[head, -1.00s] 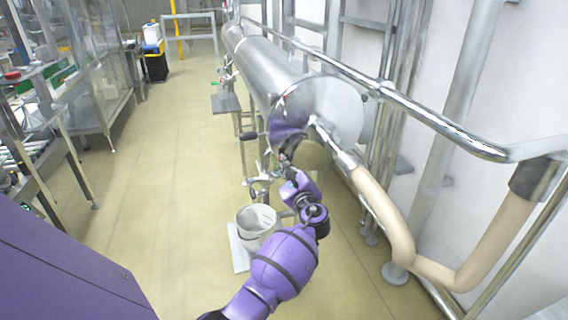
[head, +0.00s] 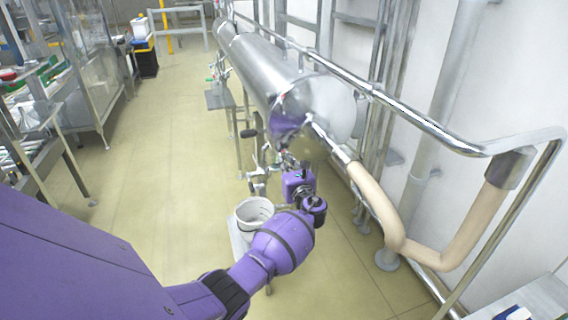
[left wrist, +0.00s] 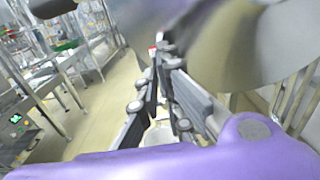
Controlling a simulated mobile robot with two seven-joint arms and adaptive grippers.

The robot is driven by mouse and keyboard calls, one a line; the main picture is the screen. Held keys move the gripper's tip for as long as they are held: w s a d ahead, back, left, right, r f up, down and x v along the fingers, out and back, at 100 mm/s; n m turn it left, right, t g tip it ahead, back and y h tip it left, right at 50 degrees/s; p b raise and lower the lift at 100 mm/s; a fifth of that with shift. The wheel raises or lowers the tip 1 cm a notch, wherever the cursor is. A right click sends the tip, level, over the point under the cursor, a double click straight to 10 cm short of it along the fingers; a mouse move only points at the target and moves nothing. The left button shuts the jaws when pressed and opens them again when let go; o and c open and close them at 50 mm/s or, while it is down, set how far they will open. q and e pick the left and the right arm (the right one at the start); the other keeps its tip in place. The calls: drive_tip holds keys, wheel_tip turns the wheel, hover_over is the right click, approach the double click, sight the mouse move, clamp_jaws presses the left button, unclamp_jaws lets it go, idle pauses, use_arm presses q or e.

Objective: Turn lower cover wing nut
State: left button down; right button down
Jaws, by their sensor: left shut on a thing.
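A long steel cylinder (head: 262,72) has a round shiny end cover (head: 330,103) facing me, with a pipe joined to it. My left gripper (head: 284,160) is at the lower edge of the cover, with the purple arm below it. In the left wrist view its black fingers (left wrist: 163,62) are close together under the blurred shiny metal. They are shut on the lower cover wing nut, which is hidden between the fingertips. My right gripper is in neither view.
A white bucket (head: 254,212) stands below the cylinder end. A beige hose (head: 388,212) and steel rail (head: 430,128) are at the right, near the wall. The floor (head: 140,185) at the left is clear. Benches (head: 30,145) stand at the far left.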

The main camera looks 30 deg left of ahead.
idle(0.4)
use_arm(q)
drive_tip(key=c, duration=1.9)
unclamp_jaws()
drive_tip(key=shift+c, duration=0.2)
drive_tip(key=v, duration=1.2)
